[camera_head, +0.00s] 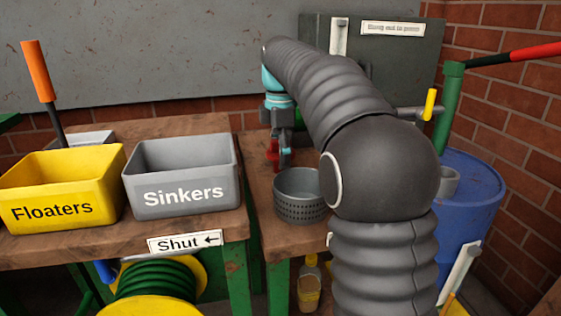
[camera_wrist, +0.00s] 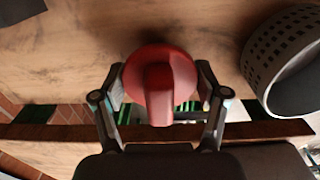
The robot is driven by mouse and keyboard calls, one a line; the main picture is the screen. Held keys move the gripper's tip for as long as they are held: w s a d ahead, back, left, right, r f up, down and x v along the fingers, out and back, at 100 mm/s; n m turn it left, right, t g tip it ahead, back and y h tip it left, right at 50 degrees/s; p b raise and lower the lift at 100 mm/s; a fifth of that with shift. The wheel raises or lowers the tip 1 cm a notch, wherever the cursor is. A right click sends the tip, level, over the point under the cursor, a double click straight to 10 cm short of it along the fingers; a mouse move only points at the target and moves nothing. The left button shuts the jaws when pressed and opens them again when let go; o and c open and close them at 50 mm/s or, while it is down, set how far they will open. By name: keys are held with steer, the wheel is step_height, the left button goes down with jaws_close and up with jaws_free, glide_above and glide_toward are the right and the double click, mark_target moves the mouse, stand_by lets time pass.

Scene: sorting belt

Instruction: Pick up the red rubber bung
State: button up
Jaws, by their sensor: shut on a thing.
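The red rubber bung (camera_wrist: 160,85) is between the two fingers of my gripper (camera_wrist: 161,92) in the wrist view, with a finger against each side. It has a round, wide body and a narrower raised part facing the camera. In the head view the red bung (camera_head: 272,153) shows small below my gripper (camera_head: 279,140), over the wooden bench just left of the perforated grey basket. I cannot tell whether it touches the bench. My gripper is shut on it.
The perforated grey basket (camera_head: 300,205) stands close to the right of the bung; it also shows in the wrist view (camera_wrist: 262,65). The grey Sinkers bin (camera_head: 184,208) and yellow Floaters bin (camera_head: 60,226) stand to the left. A blue drum (camera_head: 468,210) is at right.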

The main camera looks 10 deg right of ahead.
steer(key=shift+r, duration=0.6)
step_height(320, 180, up, 2)
steer(key=shift+w+r+p, duration=0.1)
steer(key=shift+r+p, duration=0.05)
steer(key=shift+p, duration=0.35)
steer(key=d, duration=1.8)
steer(key=shift+p, duration=0.35)
steer(key=o, duration=0.5)
steer(key=shift+c, duration=0.9)
